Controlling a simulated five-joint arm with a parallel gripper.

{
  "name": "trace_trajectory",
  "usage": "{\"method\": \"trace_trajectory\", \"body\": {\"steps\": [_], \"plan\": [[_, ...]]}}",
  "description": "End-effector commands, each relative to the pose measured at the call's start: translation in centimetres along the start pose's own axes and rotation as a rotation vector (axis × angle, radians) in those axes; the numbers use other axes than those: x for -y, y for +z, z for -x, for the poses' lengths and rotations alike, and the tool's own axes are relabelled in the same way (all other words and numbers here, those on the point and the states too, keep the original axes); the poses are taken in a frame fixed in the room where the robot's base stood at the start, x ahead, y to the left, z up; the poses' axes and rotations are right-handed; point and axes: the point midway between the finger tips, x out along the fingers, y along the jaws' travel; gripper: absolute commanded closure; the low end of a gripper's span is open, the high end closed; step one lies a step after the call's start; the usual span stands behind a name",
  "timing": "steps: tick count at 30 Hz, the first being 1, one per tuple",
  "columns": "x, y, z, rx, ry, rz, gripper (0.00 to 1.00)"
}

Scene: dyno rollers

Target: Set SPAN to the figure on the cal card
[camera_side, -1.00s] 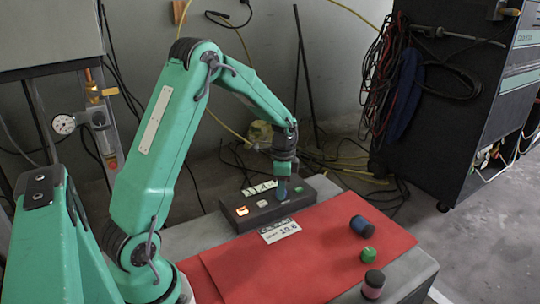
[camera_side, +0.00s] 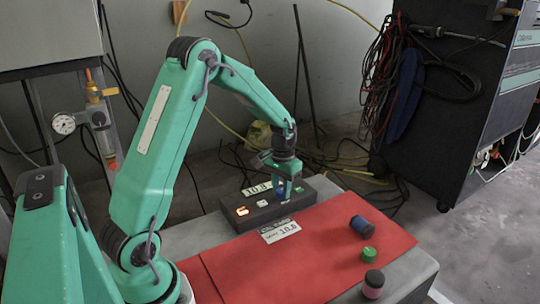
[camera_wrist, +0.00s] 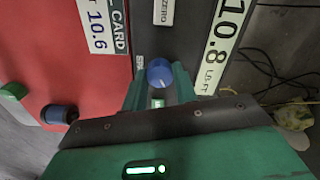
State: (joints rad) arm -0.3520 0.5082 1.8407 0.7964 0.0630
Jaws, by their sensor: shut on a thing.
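The dark control box (camera_side: 238,222) stands at the back of the red mat, with a blue knob (camera_wrist: 159,72) on its face. A small label beside the knob seems to read SPAN. My gripper (camera_wrist: 160,88) is shut on the blue knob, one finger on each side; it also shows over the box in the side view (camera_side: 289,184). The display (camera_wrist: 226,45) reads 10.8 LB.FT; it is small in the side view (camera_side: 257,189). The white cal card (camera_wrist: 97,24) shows 10.6 and lies in front of the box in the side view (camera_side: 280,231).
The red mat (camera_side: 320,255) holds a blue-and-dark cylinder (camera_side: 362,226), a green piece (camera_side: 369,254) and a pink-and-dark cylinder (camera_side: 373,284) at right. The box also has a lit orange button (camera_side: 242,211). Cables lie behind; a dark cabinet (camera_side: 450,110) stands right.

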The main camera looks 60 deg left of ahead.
Motion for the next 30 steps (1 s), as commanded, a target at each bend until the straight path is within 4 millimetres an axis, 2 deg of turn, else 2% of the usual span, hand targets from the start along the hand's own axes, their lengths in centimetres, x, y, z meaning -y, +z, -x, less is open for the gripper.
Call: {"method": "trace_trajectory", "body": {"steps": [6,12,29,30], "plan": [[0.31,-0.13,0.04,-0.012,0.0,0.172,0.95],[0.36,-0.15,0.04,-0.016,0.001,0.27,0.95],[0.39,-0.17,0.05,-0.019,0.002,0.315,0.95],[0.39,-0.17,0.05,-0.019,0.002,0.315,0.68]]}}
